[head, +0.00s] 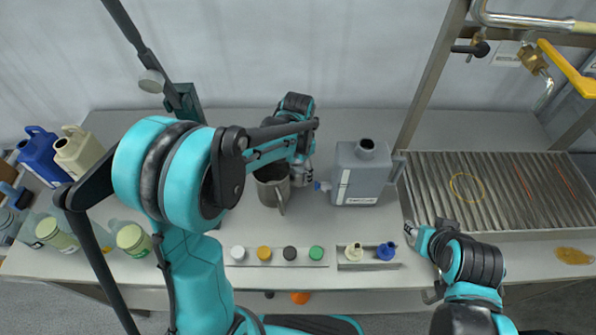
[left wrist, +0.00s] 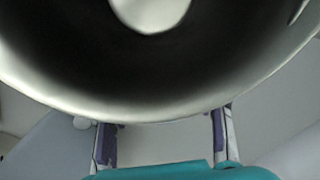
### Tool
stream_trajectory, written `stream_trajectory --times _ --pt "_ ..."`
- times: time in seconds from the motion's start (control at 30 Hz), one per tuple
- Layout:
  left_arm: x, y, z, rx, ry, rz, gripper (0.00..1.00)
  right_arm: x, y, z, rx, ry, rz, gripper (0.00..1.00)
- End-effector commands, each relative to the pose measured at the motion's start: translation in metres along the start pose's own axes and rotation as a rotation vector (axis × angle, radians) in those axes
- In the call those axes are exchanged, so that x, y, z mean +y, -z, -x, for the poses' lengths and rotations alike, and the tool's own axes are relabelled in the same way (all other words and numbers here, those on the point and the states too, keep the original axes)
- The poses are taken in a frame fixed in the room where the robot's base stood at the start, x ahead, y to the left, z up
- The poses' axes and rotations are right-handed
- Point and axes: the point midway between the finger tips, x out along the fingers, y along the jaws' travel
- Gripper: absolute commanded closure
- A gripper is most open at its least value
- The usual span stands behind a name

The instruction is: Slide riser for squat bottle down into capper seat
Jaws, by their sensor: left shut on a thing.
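A steel mug-like vessel (head: 269,190) with a handle stands out in the middle of the table in the head view, partly behind my left arm. My left gripper (head: 303,178) points down at its right side. In the left wrist view, a large metal rim (left wrist: 150,112) with a dark inside and a pale disc fills the top. The left fingers (left wrist: 162,140) reach under this rim, apart, and their grasp is hidden behind it. My right gripper (head: 411,232) is near the table's front edge, its jaws too small to read. I cannot pick out the riser or capper seat for certain.
A grey canister (head: 362,177) stands close right of my left gripper. A strip with several coloured caps (head: 290,254) and a small tray (head: 356,266) lie in front. A ribbed metal drainer (head: 500,190) is at right. Bottles and jugs (head: 79,152) crowd the left.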

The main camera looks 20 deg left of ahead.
Motion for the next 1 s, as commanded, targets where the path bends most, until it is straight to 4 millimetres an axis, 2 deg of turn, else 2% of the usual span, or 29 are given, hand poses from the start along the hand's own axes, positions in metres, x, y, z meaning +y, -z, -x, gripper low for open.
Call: stream_trajectory --times 0.13,0.17,0.23,0.53,0.67,0.77,1.0 --pt "0.000 0.000 -0.003 0.000 0.000 0.000 0.86 0.000 -0.002 -0.002 0.000 0.000 0.000 0.60" --pt "0.000 0.000 -0.004 0.000 0.000 0.000 0.44 0.000 -0.002 -0.002 0.000 0.000 0.000 0.60" --pt "0.000 0.000 -0.003 0.000 0.000 0.000 0.26 0.000 -0.001 -0.002 0.000 0.000 0.000 0.60" --pt "0.000 0.000 -0.002 0.000 0.000 0.000 0.26 0.000 -0.001 -0.001 0.000 0.000 0.000 0.60" --pt "0.000 0.000 0.007 0.000 0.000 0.000 0.26 0.000 0.002 0.003 0.000 0.000 0.000 0.60" --pt "0.000 0.000 0.024 0.000 0.000 0.000 0.26 0.000 0.006 0.008 0.000 0.000 0.000 0.60" --pt "0.000 0.000 0.079 0.000 0.000 0.000 0.26 0.000 0.017 0.024 0.000 0.000 0.000 0.60"
